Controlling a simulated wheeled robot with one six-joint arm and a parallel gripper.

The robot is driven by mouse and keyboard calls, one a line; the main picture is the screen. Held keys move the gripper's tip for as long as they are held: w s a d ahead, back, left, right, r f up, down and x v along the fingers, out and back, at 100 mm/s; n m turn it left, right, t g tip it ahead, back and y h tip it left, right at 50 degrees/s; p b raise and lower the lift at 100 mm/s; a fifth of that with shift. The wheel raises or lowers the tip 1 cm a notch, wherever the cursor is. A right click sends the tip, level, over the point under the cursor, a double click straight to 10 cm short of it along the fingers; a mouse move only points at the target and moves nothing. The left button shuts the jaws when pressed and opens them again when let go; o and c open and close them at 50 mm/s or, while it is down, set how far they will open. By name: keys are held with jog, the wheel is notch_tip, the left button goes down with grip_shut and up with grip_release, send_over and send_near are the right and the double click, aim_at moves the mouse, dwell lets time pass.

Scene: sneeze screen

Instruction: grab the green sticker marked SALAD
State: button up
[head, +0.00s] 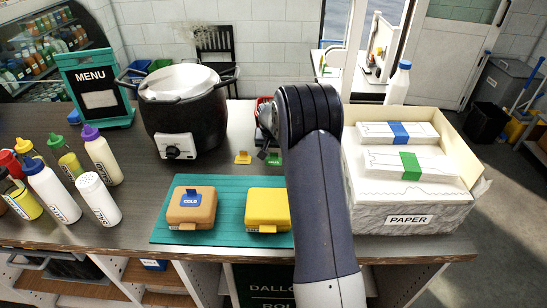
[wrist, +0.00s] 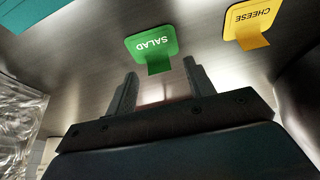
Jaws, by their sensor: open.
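The green SALAD sticker (wrist: 151,43) lies on the counter in the wrist view, its label upside down and its folded tab towards my gripper. My gripper (wrist: 161,74) is open and empty, with its two fingers apart and the tab just ahead of the gap between them. In the head view a small part of the green sticker (head: 274,159) shows beside my arm, which hides the rest. My gripper (head: 265,142) is mostly hidden there too.
A yellow CHEESE sticker (wrist: 252,22) lies to the right of the green one in the wrist view. In the head view a black pot (head: 185,125) stands left, a paper box (head: 408,221) right, and a teal mat (head: 227,226) in front.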

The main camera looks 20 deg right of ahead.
aim_at(274, 158)
jog(key=shift+w+d+f, duration=0.15)
jog(key=shift+w+f, duration=0.05)
jog(key=shift+f, duration=0.3)
jog(key=shift+c, duration=0.4)
jog(key=c, duration=1)
notch_tip(274, 158, up, 10)
jog(key=shift+r+b, duration=0.1)
jog(key=shift+b, duration=0.85)
